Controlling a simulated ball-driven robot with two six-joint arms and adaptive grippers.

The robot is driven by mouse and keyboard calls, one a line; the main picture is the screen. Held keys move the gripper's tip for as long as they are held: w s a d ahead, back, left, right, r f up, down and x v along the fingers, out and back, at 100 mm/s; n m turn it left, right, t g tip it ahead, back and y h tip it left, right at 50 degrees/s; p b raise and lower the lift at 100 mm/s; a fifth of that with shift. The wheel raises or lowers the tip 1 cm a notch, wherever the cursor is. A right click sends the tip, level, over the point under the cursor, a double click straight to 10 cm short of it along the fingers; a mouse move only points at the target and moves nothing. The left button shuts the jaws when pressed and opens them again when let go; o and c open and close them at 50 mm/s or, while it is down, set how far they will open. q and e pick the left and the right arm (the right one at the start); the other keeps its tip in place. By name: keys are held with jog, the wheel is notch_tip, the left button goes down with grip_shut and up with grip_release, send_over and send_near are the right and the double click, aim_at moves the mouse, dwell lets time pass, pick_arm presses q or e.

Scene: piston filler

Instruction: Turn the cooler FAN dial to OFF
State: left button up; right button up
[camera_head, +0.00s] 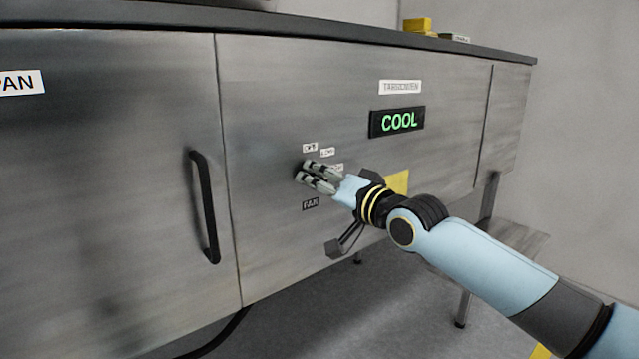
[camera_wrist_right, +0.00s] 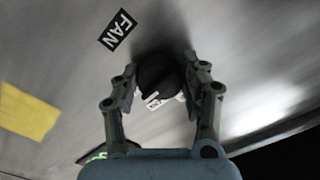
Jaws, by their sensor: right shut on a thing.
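The FAN dial is a round black knob (camera_wrist_right: 158,75) on the grey steel front panel. My right gripper (camera_wrist_right: 160,66) is shut on it, one finger on each side. In the head view the right gripper (camera_head: 307,173) is at the panel and hides most of the dial. A FAN label (camera_head: 311,203) is below the dial, and it also shows in the wrist view (camera_wrist_right: 117,29). An OFF label (camera_head: 310,147) is above, with other small labels beside it. A white mark shows on the knob's edge; which label it points to I cannot tell. The left gripper is out of view.
A display (camera_head: 397,121) reads COOL in green, right of the dial. A black door handle (camera_head: 204,207) sticks out at the left. A yellow sheet (camera_head: 397,182) is on the panel behind my wrist. Yellow blocks (camera_head: 417,25) sit on the top.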

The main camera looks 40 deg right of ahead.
jog(key=shift+d+f+n+b, duration=0.15)
jog(key=shift+n+b, duration=1.9)
jog(key=shift+n, duration=2.25)
jog(key=shift+d+r+n+b, duration=0.1)
jog(key=shift+d+n+b, duration=0.15)
jog(key=shift+n+b, duration=2.9)
jog(key=shift+n+p, duration=1.1)
jog(key=shift+n, duration=0.15)
jog(key=o, duration=1.2)
jog(key=shift+s+d, duration=0.15)
jog(key=shift+s, duration=1.75)
jog(key=shift+s+d, duration=0.15)
jog(key=shift+s, duration=1.7)
